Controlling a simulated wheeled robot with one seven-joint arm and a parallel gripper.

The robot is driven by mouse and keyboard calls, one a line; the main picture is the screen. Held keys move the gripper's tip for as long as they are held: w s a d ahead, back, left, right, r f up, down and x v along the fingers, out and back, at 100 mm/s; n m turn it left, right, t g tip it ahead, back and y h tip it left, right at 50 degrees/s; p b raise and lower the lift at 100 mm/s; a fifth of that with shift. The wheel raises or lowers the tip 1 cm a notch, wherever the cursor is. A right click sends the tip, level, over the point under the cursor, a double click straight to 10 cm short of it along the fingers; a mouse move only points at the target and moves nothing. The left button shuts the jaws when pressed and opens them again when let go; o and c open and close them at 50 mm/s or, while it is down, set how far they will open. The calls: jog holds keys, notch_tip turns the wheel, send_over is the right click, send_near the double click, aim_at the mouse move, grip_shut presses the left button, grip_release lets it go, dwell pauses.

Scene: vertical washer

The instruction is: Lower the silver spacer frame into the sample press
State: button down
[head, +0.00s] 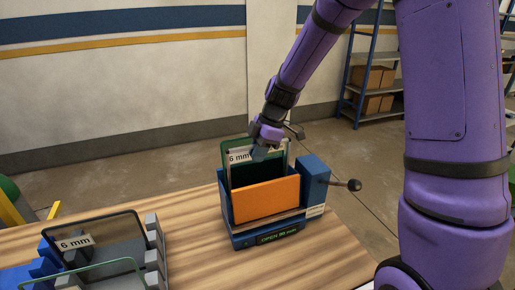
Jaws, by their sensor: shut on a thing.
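The sample press (315,178) is a blue device on the table, with an orange plate (265,199) at its front and a small lit display below it. The silver spacer frame (239,157) carries a "6 mm" label and stands upright behind the orange plate, its lower part hidden by the plate. My gripper (262,152) is above the press, shut on the top of the silver frame. The fingers are small and partly hidden. A green-edged frame (224,150) shows just behind the silver one. I cannot tell whether the silver frame touches the bottom of the press.
A lever with a black knob (354,185) sticks out right of the press. At the left, a grey and blue rack (153,250) holds a dark frame (110,240) labelled "6 mm" and a green-edged frame (85,266). Bare wooden table (190,225) lies between rack and press.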

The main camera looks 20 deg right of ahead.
jog(key=shift+f, duration=0.15)
jog(key=c, duration=1.1)
grip_release()
jog(key=shift+r, duration=4.05)
